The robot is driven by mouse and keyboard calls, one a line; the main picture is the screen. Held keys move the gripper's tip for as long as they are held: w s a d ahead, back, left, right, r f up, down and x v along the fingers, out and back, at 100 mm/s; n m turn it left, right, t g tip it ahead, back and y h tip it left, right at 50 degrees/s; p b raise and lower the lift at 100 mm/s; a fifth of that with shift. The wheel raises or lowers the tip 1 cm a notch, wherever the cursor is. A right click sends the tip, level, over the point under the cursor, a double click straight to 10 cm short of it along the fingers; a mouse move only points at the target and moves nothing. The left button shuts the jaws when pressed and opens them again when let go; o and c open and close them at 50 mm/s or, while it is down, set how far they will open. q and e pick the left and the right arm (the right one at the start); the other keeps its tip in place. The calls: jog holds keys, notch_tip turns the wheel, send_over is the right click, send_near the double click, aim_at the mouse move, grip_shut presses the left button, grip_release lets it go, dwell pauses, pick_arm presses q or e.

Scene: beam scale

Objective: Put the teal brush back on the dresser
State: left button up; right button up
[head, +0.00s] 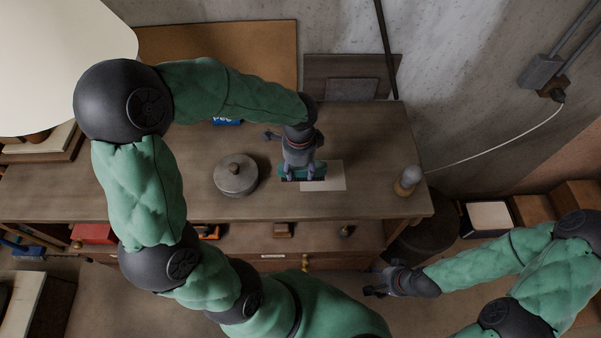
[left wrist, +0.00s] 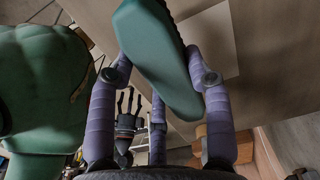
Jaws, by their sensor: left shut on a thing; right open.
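The teal brush (head: 318,170) is between the fingers of my left gripper (head: 302,173), over the dresser top (head: 370,140). In the left wrist view the brush (left wrist: 158,55) lies slanted between the purple-grey fingers (left wrist: 160,85), with the dresser top behind it. I cannot tell whether the brush touches the surface. In the head view it is at the left end of a pale card (head: 334,178), with a dark strip along its near side. My right gripper (head: 378,283) is open and empty, in front of the dresser's right part.
A round grey lidded pot (head: 236,177) stands left of the brush. A small round-topped object (head: 407,180) stands near the dresser's right end. A blue item (head: 227,122) lies behind, partly under my left arm.

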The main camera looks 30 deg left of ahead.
aim_at(300, 174)
pick_arm(q)
jog(key=shift+w+a+f, duration=0.15)
jog(key=shift+w+f, duration=0.3)
jog(key=shift+f, duration=0.2)
notch_tip(300, 174, down, 3)
jog(key=shift+w+f, duration=0.1)
jog(key=shift+w, duration=0.05)
jog(key=shift+b, duration=0.3)
jog(key=shift+f, duration=0.2)
jog(key=o, duration=1)
jog(key=shift+r, duration=0.1)
